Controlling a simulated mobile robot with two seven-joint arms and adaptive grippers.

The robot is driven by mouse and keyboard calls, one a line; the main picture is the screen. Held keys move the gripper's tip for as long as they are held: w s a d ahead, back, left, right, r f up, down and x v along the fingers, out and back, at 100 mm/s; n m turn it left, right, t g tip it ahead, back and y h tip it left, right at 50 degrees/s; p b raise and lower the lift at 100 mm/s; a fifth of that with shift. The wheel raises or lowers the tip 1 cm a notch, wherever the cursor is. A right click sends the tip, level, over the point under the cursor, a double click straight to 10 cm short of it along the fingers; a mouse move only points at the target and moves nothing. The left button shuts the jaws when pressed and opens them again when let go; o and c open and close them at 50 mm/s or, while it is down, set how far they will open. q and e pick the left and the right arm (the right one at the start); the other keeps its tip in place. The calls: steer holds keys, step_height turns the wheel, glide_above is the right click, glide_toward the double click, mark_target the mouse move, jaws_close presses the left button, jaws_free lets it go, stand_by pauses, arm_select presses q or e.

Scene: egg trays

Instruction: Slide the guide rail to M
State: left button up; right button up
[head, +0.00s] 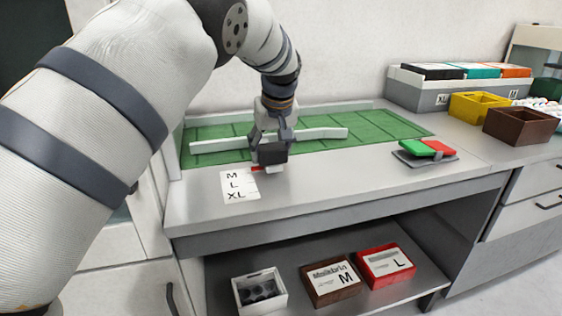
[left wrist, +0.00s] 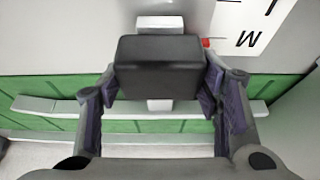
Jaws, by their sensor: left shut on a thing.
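The guide rail (head: 325,133) is a long white bar lying across the green belt (head: 400,124); it also shows in the left wrist view (left wrist: 38,105). A black block (left wrist: 160,65) sits on a short pale bar toward the counter's front. My left gripper (head: 270,150) is shut on this block, with a finger on each side. A small red pointer (left wrist: 207,43) sticks out beside the block toward the white size card (head: 240,189), marked M, L and XL. In the left wrist view the pointer is about level with the M. My right gripper is out of view.
A red and green switch box (head: 427,150) stands on the counter to the right. Yellow (head: 481,108) and brown (head: 520,127) boxes and a grey bin are farther right. Cartons (head: 332,284) stand on the shelf below. The counter between card and switch box is clear.

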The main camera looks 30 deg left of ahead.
arm_select(q)
steer(key=shift+w+a, duration=0.1)
steer(key=o, duration=1.6)
steer(key=shift+o, duration=0.4)
steer(key=shift+w+a, duration=0.1)
steer(key=v, duration=1.2)
